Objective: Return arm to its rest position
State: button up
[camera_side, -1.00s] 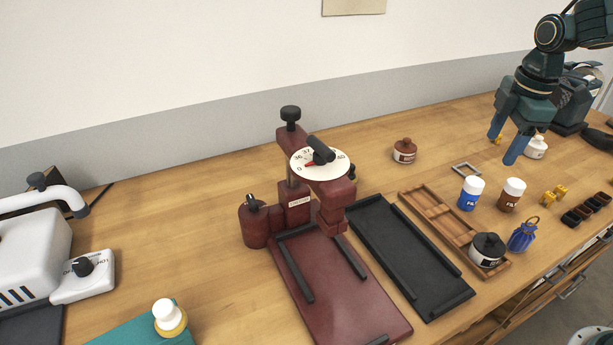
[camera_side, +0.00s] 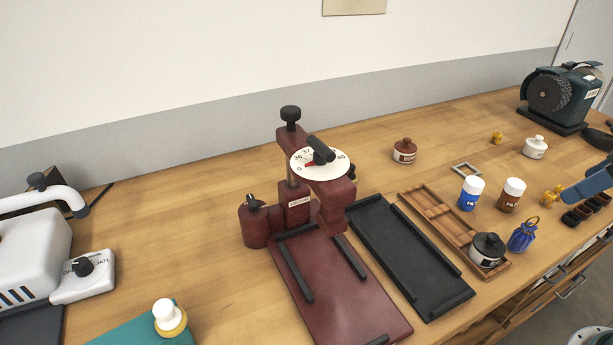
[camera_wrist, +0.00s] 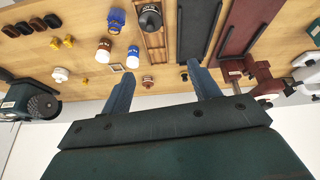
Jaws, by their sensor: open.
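My gripper (camera_wrist: 161,82) is open, with its two blue fingers apart and nothing between them in the wrist view. In the side view only a blue finger part of my gripper (camera_side: 588,186) shows at the right edge, above the black holders; the rest of the arm is out of frame. The wrist view looks across the bench upside down, with the wall at the bottom.
A dark red press (camera_side: 318,180) with a white dial stands mid-bench beside a black tray (camera_side: 410,262). A wooden tray (camera_side: 430,208), blue bottle (camera_side: 470,193), brown bottle (camera_side: 512,194) and blue pouch (camera_side: 522,236) lie right. A grinder (camera_side: 562,95) stands at the back right.

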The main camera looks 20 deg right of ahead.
jog(key=shift+s+a+f+m, duration=0.15)
jog(key=shift+s+m, duration=0.15)
jog(key=shift+s, duration=0.15)
jog(key=shift+s+a+f+m, duration=0.1)
jog(key=shift+s+m, duration=0.2)
jog(key=shift+s, duration=0.15)
